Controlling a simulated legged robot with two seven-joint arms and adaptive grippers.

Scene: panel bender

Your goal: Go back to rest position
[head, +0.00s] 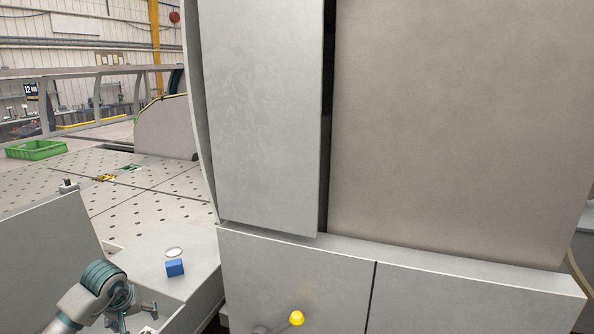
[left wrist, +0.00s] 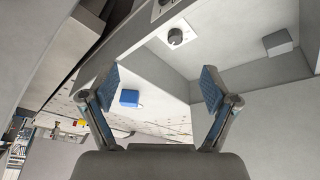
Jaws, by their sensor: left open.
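My left gripper (head: 131,316) is at the bottom left of the head view, low in front of the grey machine. Its lower part is cut off by the frame edge. In the left wrist view the two blue-padded fingers (left wrist: 160,90) stand wide apart with nothing between them in contact. A small blue block (head: 175,268) sits on a pale grey surface beyond the gripper; it also shows in the left wrist view (left wrist: 129,98), apart from the fingers. My right gripper is in neither view.
The large grey machine cabinet (head: 265,120) fills the middle and right. A yellow knob (head: 297,318) stands out at its lower front. A grey panel (head: 45,250) is at left. A perforated table (head: 150,195) and green crate (head: 36,149) lie farther back. A dark knob (left wrist: 175,36) shows in the wrist view.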

